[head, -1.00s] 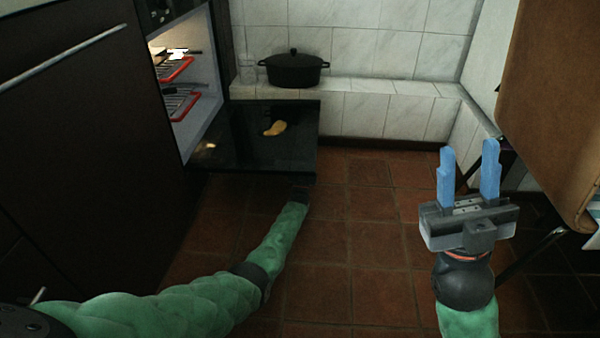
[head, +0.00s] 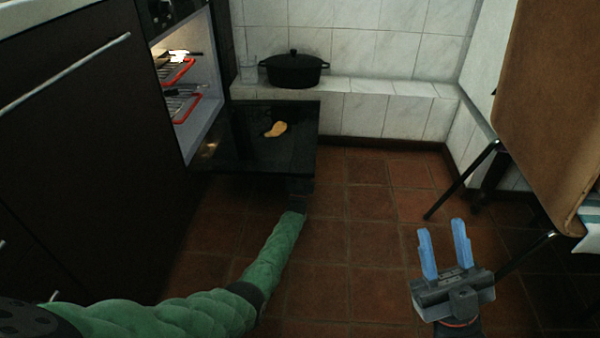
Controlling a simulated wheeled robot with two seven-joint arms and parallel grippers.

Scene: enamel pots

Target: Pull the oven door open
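The oven (head: 208,75) is at the left, its inside lit. Its dark door (head: 230,148) is folded down and lies about level, pointing right. A yellowish-brown piece (head: 276,129) lies on the door. My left arm reaches from the lower left to the door's near outer corner. My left gripper (head: 298,190) is dark and mostly hidden at or under that edge; its fingers and any contact cannot be made out. My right gripper (head: 445,250), with blue fingers, is open and empty above the floor at the lower right, well away from the door.
Two red-edged racks (head: 183,107) sit inside the oven. A black lidded pot (head: 293,69) and a clear glass (head: 248,69) stand on the tiled ledge (head: 390,88). The middle of the tiled floor (head: 360,220) is clear.

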